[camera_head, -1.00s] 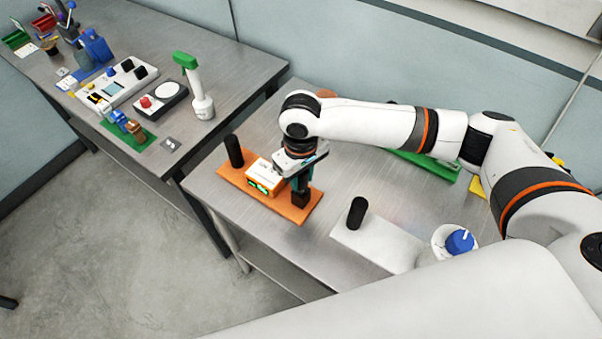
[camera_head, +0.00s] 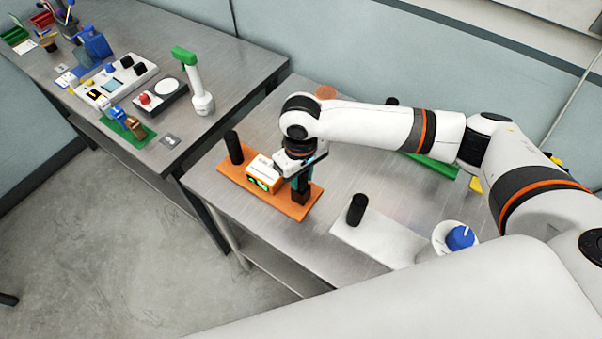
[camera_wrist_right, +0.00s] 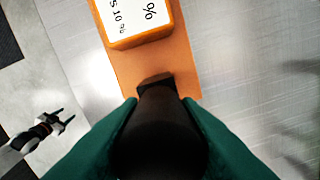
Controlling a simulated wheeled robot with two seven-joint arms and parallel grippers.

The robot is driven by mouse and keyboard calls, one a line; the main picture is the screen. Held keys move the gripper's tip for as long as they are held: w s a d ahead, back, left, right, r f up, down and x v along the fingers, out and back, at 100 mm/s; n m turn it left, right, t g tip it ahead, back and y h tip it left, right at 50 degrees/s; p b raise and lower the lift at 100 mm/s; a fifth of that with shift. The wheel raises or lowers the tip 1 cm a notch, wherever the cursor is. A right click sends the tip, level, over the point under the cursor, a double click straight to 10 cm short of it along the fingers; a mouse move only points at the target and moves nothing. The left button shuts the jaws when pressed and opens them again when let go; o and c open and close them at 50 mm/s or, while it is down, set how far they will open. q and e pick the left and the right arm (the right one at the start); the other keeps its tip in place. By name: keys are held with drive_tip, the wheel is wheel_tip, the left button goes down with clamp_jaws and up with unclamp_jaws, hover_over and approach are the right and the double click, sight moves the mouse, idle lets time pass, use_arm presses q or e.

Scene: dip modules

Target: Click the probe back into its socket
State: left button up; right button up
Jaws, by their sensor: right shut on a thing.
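My right gripper (camera_head: 300,180) has its teal fingers shut on the black probe (camera_wrist_right: 165,130), which fills the gap between them in the right wrist view. The probe stands over the right end of the orange base (camera_head: 285,205), by a dark block (camera_head: 301,197) there. The fingers hide where probe and base meet, so I cannot tell whether it is seated. An orange and white module with a green display (camera_head: 262,174) sits on the base beside the gripper. My left gripper (camera_wrist_right: 62,118) shows small at the lower left of the right wrist view, its fingers apart and empty.
A black post (camera_head: 234,148) stands at the base's left end. A white plate (camera_head: 375,238) with a black cylinder (camera_head: 357,209) and a white cup with a blue knob (camera_head: 460,238) lie to the right. A green base (camera_head: 432,164) is behind my arm.

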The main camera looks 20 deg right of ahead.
drive_tip(key=shift+f, duration=0.4)
drive_tip(key=shift+c, duration=0.5)
drive_tip(key=o, duration=1.7)
drive_tip(key=shift+r, duration=0.15)
wheel_tip(320, 180, up, 7)
drive_tip(key=p, duration=0.8)
drive_tip(key=shift+p, duration=0.3)
drive_tip(key=shift+r, duration=0.9)
